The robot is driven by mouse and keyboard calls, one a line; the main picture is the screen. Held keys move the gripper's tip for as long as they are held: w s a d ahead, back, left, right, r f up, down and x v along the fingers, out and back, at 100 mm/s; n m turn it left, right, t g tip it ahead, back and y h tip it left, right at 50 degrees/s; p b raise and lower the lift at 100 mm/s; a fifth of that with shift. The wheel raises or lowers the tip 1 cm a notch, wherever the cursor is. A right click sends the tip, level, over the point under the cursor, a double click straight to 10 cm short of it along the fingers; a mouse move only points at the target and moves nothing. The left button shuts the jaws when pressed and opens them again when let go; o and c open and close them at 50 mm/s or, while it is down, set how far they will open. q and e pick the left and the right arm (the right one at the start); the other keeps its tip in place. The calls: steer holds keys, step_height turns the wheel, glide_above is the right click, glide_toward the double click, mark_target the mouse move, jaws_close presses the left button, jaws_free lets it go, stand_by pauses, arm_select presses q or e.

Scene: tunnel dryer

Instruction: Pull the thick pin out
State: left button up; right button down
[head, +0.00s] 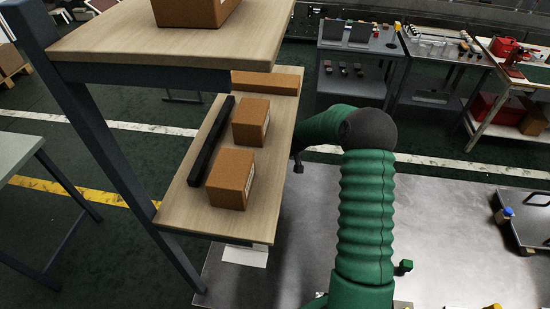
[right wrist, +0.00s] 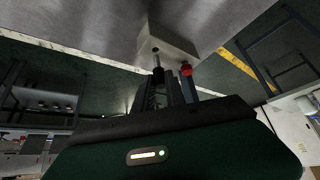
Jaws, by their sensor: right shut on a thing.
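In the right wrist view a pale grey block (right wrist: 178,46) sits against a metal surface. A pin (right wrist: 157,61) with a bright shank and a dark lower part stands out of the block towards my right gripper (right wrist: 163,94). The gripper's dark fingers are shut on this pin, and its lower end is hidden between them. A second pin with a red knob (right wrist: 186,71) is beside the fingers, apart from the held one. I cannot tell from their size which pin is thicker. In the head view the right gripper and block are hidden; my left gripper is not in view.
In the head view a wooden shelf (head: 202,220) with brown boxes (head: 232,178) and a black bar (head: 212,140) stands left of my green arm. A steel surface (head: 450,230) lies below. Benches with tools (head: 352,60) stand at the back.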

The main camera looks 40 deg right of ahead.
steer(key=shift+r+p, duration=0.85)
steer(key=shift+r, duration=0.65)
steer(key=shift+s+f, duration=0.1)
